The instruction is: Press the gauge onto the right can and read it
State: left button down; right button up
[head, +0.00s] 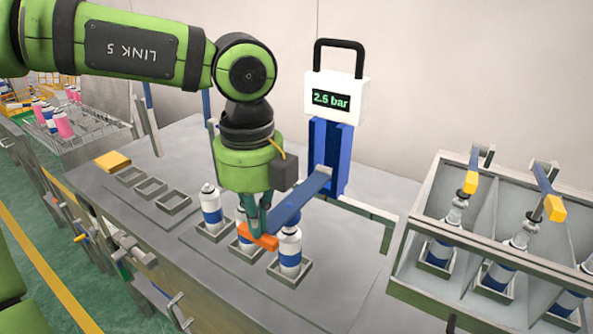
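The gauge (337,98) is a white box with a black top handle on a blue post; its display reads 2.5 bar. A blue lever (300,200) slopes from the post down to the left and ends in an orange grip (262,238). My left gripper (257,228), pointing down, appears shut on this grip. The middle can (243,243) is partly hidden behind gripper and grip. My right gripper is out of view.
The left can (211,210) stands in its holder beside the middle one. Empty square frames (151,188) and a yellow block (113,161) lie further left on the grey bench. At right, a partitioned booth (415,240) holds cans under yellow-handled levers.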

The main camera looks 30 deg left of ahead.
pick_arm(q)
notch_tip(320, 180, up, 14)
jog(key=w+p, duration=0.2)
jog(key=p, duration=0.7)
jog(key=shift+r+p, duration=0.15)
jog(key=shift+p, duration=0.15)
jog(key=shift+w+d, duration=0.1)
